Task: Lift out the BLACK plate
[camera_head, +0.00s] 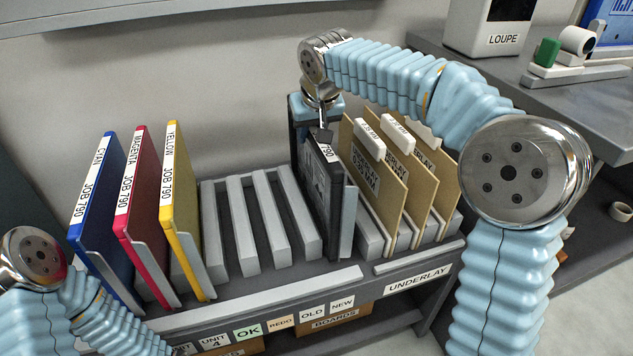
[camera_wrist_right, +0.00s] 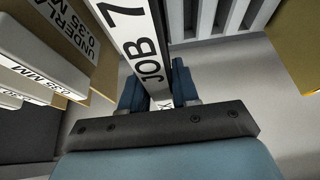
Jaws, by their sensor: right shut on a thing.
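The black plate (camera_head: 318,190) stands upright in the grey rack (camera_head: 215,270), right of several empty slots. A white label runs along its edge; "JOB 7" shows in the right wrist view (camera_wrist_right: 143,50). My right gripper (camera_head: 322,135) reaches down from above and is shut on the plate's upper edge. Its dark blue fingers (camera_wrist_right: 160,92) lie on both sides of the labelled edge. The plate's lower part sits between rack dividers; I cannot tell whether it is raised. My left arm shows at the lower left, but its gripper is out of view.
Cyan (camera_head: 98,215), magenta (camera_head: 148,200) and yellow (camera_head: 182,200) plates stand at the rack's left. Tan underlay boards (camera_head: 375,180) with white tabs stand close right of the black plate. A loupe box (camera_head: 490,30) is on the right bench. Space above the empty slots is clear.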

